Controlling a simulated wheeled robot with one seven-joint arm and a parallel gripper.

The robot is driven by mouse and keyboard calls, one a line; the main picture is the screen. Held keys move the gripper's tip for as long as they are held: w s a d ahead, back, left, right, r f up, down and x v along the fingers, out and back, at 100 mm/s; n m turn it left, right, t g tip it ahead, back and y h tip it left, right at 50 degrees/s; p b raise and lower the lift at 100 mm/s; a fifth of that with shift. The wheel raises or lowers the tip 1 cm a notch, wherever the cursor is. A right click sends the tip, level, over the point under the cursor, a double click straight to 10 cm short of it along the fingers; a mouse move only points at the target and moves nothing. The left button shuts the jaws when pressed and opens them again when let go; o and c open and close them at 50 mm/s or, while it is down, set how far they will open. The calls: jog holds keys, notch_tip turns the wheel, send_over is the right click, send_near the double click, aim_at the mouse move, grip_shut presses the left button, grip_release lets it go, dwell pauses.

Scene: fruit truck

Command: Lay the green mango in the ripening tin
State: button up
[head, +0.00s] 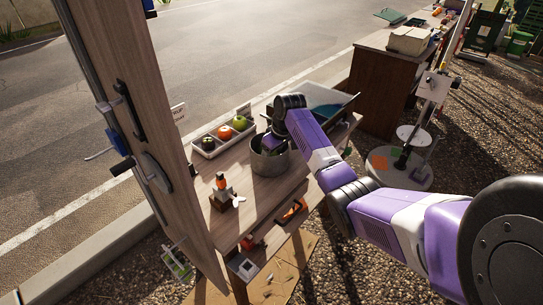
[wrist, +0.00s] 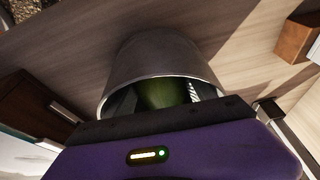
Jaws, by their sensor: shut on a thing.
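The ripening tin (head: 272,166) is a round grey metal pot on the wooden counter in the head view. It also fills the middle of the wrist view (wrist: 160,60), where its rim curves around my fingers. The green mango (wrist: 165,93) shows between my fingers, inside the tin's mouth; its lower part is hidden. My gripper (wrist: 160,97) is shut on the mango and reaches down into the tin. In the head view, my gripper (head: 271,143) is at the tin's opening, with the fingertips and mango mostly hidden by the tin wall.
A white divided tray (head: 208,153) with an orange-red fruit (head: 225,132) and a green fruit (head: 240,122) stands behind the tin, to its left. A light open bin (head: 318,92) is to the right.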

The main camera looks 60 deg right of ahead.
jog(key=shift+f, duration=0.15)
dwell(0.5)
jog(key=o, duration=1.1)
jog(key=shift+c, duration=0.2)
jog(key=shift+f, duration=0.1)
notch_tip(320, 180, up, 16)
jog(key=p, duration=1.1)
jog(key=shift+f+p, duration=0.15)
jog(key=shift+p, duration=0.25)
dwell(0.4)
